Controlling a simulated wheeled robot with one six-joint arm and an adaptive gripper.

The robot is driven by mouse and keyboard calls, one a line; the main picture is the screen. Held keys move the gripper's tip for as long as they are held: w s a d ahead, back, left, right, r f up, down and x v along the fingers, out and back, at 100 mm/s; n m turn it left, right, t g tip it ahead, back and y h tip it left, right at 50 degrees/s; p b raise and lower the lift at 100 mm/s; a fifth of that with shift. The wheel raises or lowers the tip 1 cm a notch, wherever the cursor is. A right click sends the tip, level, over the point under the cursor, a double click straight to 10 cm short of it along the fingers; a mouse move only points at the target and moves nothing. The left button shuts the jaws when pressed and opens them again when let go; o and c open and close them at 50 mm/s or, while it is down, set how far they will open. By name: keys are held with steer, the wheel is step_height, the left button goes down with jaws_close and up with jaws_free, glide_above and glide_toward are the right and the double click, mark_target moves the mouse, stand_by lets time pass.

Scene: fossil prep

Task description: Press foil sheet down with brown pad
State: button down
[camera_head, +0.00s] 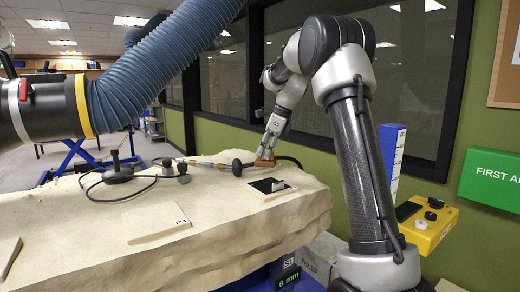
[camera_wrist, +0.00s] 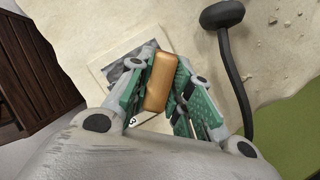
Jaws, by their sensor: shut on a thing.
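My gripper (camera_head: 273,140) is shut on the brown pad (camera_head: 265,162), which is held near the back edge of the big pale block. In the wrist view the brown pad (camera_wrist: 161,82) is clamped between the green-padded fingers of my gripper (camera_wrist: 165,90). A dark square with a small pale piece on it, seemingly the foil sheet (camera_head: 262,186), lies on the block in front of the pad. In the wrist view a grey, dark-toned patch, likely the foil (camera_wrist: 118,70), lies on a pale plate, partly hidden by a finger. I cannot tell the pad's height above the block.
A pale plate marked P4 (camera_head: 158,223) lies on the block (camera_head: 230,230). A black-headed tool (camera_head: 237,167) lies left of the pad; its round head also shows in the wrist view (camera_wrist: 222,14). A blue ribbed hose (camera_head: 165,60) hangs over the left side. A yellow box (camera_head: 428,225) stands right.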

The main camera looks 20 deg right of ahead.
mark_target(265, 166)
steer(key=shift+f, duration=2.9)
steer(key=shift+f, duration=0.65)
steer(key=shift+r, duration=0.1)
steer(key=shift+r, duration=3.45)
steer(key=shift+s, duration=0.1)
